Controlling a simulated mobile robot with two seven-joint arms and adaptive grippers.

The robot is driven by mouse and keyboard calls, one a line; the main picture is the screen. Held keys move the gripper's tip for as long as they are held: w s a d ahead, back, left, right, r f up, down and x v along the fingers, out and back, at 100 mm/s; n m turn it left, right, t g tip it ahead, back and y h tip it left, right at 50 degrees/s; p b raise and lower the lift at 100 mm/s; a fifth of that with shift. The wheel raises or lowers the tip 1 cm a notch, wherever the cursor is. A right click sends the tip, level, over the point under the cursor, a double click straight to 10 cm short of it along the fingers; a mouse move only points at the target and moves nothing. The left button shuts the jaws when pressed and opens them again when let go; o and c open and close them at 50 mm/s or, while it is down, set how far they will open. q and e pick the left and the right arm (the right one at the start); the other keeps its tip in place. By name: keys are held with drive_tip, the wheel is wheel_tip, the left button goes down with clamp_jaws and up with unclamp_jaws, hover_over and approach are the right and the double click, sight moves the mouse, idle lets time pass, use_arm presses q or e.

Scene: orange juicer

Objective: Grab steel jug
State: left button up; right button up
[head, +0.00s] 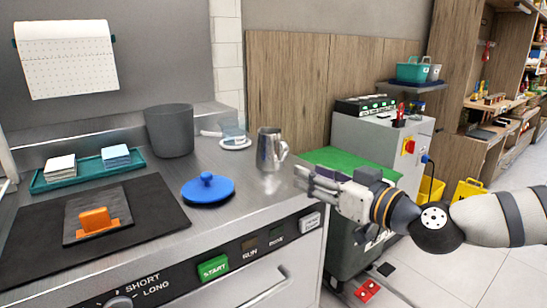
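The steel jug (268,150) stands upright on the steel counter, near its right end, with its handle on the right side. My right gripper (303,178) reaches in from the right at the counter's right edge. Its fingertips point left, a little right of and below the jug in the picture, and no contact with the jug shows. The gripper is seen from the side, so the gap between its fingers is unclear. My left gripper is not in view.
A blue lid (207,190) lies left of the jug. A small white dish (235,143) and dark grey pot (169,131) stand behind. A teal tray (88,172) and black mat (150,197) lie left. A grey cabinet (375,137) stands beyond my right arm.

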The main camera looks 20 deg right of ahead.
sight(285, 143)
drive_tip(key=shift+t, duration=0.3)
drive_tip(key=x, duration=0.4)
drive_tip(key=d+r+b+x, duration=0.1)
drive_tip(key=x, duration=0.3)
drive_tip(key=d+r+b+x, duration=0.1)
drive_tip(key=x, duration=0.3)
drive_tip(key=shift+w, duration=0.65)
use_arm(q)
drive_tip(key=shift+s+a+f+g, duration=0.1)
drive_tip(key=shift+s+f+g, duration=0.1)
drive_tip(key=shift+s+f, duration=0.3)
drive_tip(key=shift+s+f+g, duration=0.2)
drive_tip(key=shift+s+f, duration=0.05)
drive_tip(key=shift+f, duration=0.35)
use_arm(e)
drive_tip(key=shift+s+r, duration=0.1)
drive_tip(key=shift+r, duration=0.05)
drive_tip(key=shift+c, duration=0.4)
clamp_jaws()
